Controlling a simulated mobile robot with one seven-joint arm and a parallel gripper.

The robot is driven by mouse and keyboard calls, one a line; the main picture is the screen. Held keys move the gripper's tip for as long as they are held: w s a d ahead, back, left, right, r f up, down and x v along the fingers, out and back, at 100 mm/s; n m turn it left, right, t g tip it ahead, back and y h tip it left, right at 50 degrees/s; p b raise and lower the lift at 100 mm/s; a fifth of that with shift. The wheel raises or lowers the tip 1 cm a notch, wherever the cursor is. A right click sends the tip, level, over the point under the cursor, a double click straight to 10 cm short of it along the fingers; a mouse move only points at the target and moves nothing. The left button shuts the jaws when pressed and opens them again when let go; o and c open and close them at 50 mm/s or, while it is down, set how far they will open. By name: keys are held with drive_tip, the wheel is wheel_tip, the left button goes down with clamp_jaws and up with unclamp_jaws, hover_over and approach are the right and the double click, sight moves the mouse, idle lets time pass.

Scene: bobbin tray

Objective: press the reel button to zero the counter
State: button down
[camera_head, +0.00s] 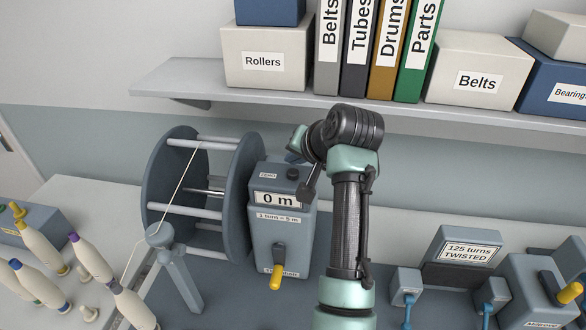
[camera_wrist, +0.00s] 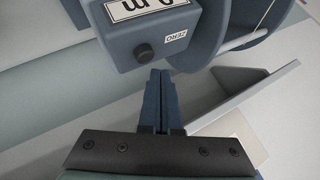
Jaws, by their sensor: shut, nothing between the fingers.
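The reel counter (camera_head: 283,225) is a blue-grey box beside the large reel (camera_head: 232,205). Its display reads "0 m", and a yellow-handled crank is on its front. The button (camera_head: 293,173) is a small dark round knob on its top, near a ZERO label. In the wrist view the button (camera_wrist: 144,52) stands clear to the upper left of my fingertips. My gripper (camera_wrist: 160,72) is shut and empty, with its tips close to the box's edge. The gap to the box cannot be told. In the head view my wrist largely hides the gripper.
A shelf (camera_head: 400,117) with boxes and binders runs behind and above my arm. A thread guide post (camera_head: 178,270) and several bobbins stand at the left. A "125 turns TWISTED" display (camera_head: 466,250) and another cranked box (camera_head: 535,290) are at the right.

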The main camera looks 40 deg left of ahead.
sight(295, 175)
wheel_tip(295, 175, up, 5)
drive_tip(key=p, duration=0.3)
drive_tip(key=shift+f+p, duration=0.15)
drive_tip(key=shift+p, duration=0.25)
idle(0.5)
